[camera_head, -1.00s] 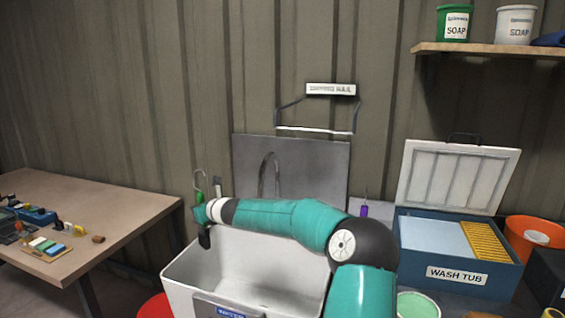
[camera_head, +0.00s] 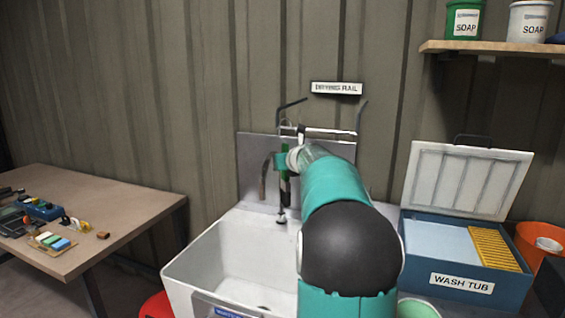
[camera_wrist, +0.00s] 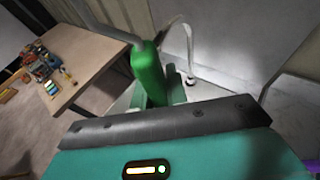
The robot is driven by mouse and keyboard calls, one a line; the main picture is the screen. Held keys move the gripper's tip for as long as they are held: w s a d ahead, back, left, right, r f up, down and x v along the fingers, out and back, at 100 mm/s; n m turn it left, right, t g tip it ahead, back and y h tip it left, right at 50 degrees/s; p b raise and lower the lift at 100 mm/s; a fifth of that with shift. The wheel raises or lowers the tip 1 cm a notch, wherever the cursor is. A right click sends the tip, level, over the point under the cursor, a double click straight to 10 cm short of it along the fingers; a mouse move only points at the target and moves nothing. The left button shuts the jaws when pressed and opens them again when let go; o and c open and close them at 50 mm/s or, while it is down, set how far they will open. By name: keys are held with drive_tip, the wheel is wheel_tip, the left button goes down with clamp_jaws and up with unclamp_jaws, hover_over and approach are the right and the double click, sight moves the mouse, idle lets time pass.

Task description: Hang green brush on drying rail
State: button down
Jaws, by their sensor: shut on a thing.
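The green brush (camera_head: 285,152) is upright in my gripper (camera_head: 282,168), in front of the steel splashback. Its green handle (camera_wrist: 147,72) shows close up in the wrist view, between the jaws (camera_wrist: 160,95). My gripper is shut on it; my forearm hides part of the grip. The drying rail (camera_head: 335,133) is a thin pale bar on two dark brackets, below its white label (camera_head: 336,88). The brush's top overlaps the rail's left end in the head view. I cannot tell whether its hook touches the bar.
The white sink (camera_head: 205,275) lies below, with a tap (camera_head: 264,180) behind my gripper. The blue wash tub (camera_head: 460,281) with its raised lid stands at right, under a soap shelf (camera_head: 490,48). A cluttered table (camera_head: 130,215) is at left.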

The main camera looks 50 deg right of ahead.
drive_tip(key=s+d+f, duration=0.3)
drive_tip(key=s+d, duration=0.1)
drive_tip(key=d, duration=0.5)
idle(1.1)
drive_tip(key=shift+s+f, duration=0.1)
drive_tip(key=shift+f, duration=0.05)
drive_tip(key=c, duration=1.4)
unclamp_jaws()
drive_tip(key=shift+o, duration=0.4)
drive_tip(key=v, duration=1.4)
